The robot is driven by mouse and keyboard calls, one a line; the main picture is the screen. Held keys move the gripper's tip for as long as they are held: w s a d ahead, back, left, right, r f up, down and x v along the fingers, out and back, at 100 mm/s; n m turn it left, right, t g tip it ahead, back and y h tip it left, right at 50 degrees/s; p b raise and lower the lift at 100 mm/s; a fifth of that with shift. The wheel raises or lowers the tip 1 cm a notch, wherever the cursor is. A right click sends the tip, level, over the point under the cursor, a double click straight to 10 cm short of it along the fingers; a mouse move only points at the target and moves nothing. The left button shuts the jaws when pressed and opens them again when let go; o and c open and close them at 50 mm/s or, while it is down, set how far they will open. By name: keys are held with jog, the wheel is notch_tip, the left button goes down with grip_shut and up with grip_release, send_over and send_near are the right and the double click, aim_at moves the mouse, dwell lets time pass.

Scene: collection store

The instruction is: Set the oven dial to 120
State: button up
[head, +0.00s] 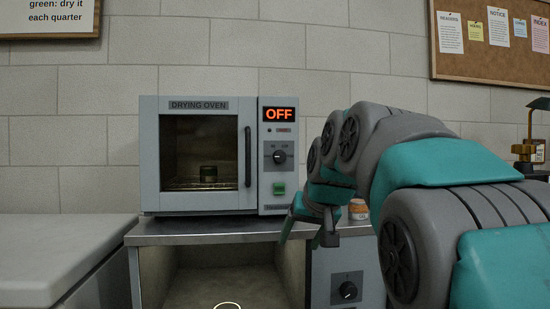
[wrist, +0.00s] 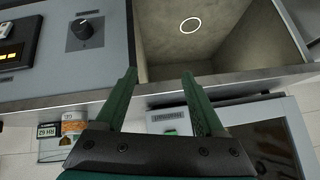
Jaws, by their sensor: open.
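The drying oven (head: 200,190) stands on a metal counter against the wall, its door shut. Its display (head: 279,114) reads OFF. The dark oven dial (head: 279,157) sits on the right-hand panel below the display, above a green button (head: 279,189). The dial's scale is too small to read. My gripper (head: 308,238) is below and to the right of the dial, in front of the counter edge, apart from the dial. In the wrist view my gripper (wrist: 160,76) is open with nothing between its fingers. The oven front (wrist: 150,118) is partly hidden behind the gripper there.
Below the counter (head: 210,238) is an open bay (head: 215,280) with a white ring in it. A second knob (head: 348,290) is on the lower panel; it shows in the wrist view (wrist: 84,28). A small orange-labelled jar (head: 358,209) stands right of the oven.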

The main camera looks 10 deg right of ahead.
jog(key=w+r+t, duration=0.2)
jog(key=w+r, duration=0.2)
jog(key=r, duration=0.4)
jog(key=n+t, duration=0.1)
jog(key=t, duration=0.2)
send_near(281, 157)
jog(key=shift+y, duration=0.3)
jog(key=shift+x, duration=4.35)
jog(key=shift+d, duration=0.2)
jog(key=shift+c, duration=0.3)
grip_shut()
